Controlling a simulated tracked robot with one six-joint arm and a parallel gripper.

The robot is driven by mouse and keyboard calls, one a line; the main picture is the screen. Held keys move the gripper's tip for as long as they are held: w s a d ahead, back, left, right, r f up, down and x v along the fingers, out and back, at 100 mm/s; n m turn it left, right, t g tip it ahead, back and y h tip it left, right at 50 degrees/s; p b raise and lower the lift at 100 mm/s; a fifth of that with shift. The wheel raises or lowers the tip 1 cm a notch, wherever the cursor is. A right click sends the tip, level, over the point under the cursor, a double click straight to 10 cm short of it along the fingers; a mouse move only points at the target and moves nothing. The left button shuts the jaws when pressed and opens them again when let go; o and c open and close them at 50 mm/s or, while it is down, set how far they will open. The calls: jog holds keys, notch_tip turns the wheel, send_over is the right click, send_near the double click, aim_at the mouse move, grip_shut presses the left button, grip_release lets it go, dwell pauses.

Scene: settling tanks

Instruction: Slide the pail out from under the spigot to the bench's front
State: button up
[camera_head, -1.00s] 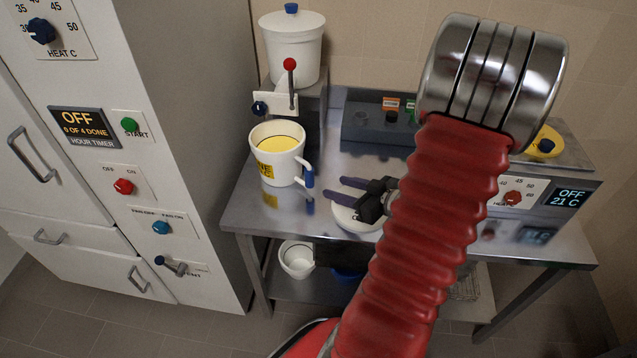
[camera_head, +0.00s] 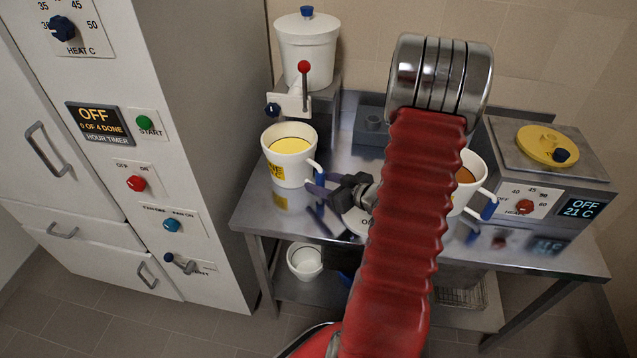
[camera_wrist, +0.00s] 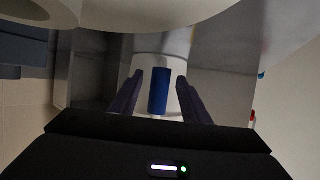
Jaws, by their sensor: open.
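The pail (camera_head: 288,172) is white with yellow contents, a yellow label and a side handle with a blue grip. It stands upright on the steel bench (camera_head: 258,212), below the spigot (camera_head: 292,104) with its red-knobbed lever. My gripper (camera_head: 316,184) is open at the pail's right side, at the handle. In the wrist view the blue grip (camera_wrist: 158,92) shows between the two dark fingers of my gripper (camera_wrist: 158,90), with a gap on each side. The pail's white wall lies behind the grip. The spigot's outlet is hard to make out.
A second white pail (camera_head: 477,168) with brown contents stands to the right, partly behind my arm. A heater box (camera_head: 560,190) fills the bench's right end. A tall cabinet (camera_head: 195,130) borders the left. The front-left bench strip is clear.

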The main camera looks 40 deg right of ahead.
jog(key=shift+w+f, duration=0.15)
jog(key=shift+w, duration=0.2)
grip_shut()
grip_release()
dwell(0.4)
jog(key=v, duration=1.2)
jog(key=shift+a+f, duration=0.1)
jog(key=shift+a, duration=0.05)
dwell(0.6)
